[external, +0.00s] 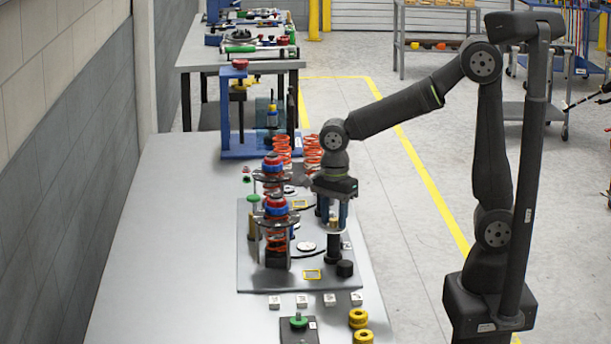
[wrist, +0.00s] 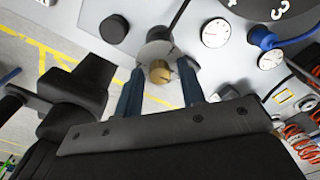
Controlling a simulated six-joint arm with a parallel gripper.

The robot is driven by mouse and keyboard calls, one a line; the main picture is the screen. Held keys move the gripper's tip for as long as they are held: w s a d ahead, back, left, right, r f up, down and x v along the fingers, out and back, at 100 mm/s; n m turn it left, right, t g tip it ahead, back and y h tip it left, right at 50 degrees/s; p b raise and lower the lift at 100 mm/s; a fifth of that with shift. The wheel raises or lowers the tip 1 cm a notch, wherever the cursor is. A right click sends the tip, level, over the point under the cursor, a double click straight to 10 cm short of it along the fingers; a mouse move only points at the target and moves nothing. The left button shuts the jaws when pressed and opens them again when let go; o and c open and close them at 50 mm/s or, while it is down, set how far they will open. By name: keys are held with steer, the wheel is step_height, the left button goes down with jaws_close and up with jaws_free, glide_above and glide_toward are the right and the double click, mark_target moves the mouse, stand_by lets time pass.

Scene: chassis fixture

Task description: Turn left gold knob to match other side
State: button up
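A gold knob (wrist: 158,72) with a dark slot-like mark sits on a round grey mount, between my fingers in the wrist view. In the external view the gold knob (external: 334,225) shows small under my gripper (external: 335,208), on top of a dark post. My gripper (wrist: 162,75) points down over it with its two blue fingers apart, one on each side. Gaps show between the fingers and the knob, so it is open and holds nothing. I cannot clearly make out a matching gold knob on the other side.
A black cylinder (wrist: 114,28) stands near the knob. White dials (wrist: 215,32) lie on the grey plate (external: 258,275). Two red-and-blue-topped spring assemblies (external: 275,207) stand left of my gripper. Yellow rings (external: 358,318) sit at the bench's front. The bench's left side is clear.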

steer(key=m, duration=0.5)
steer(key=shift+m, duration=2.5)
steer(key=shift+c, duration=0.3)
jaws_close()
steer(key=n, duration=1.2)
steer(key=shift+n, duration=2)
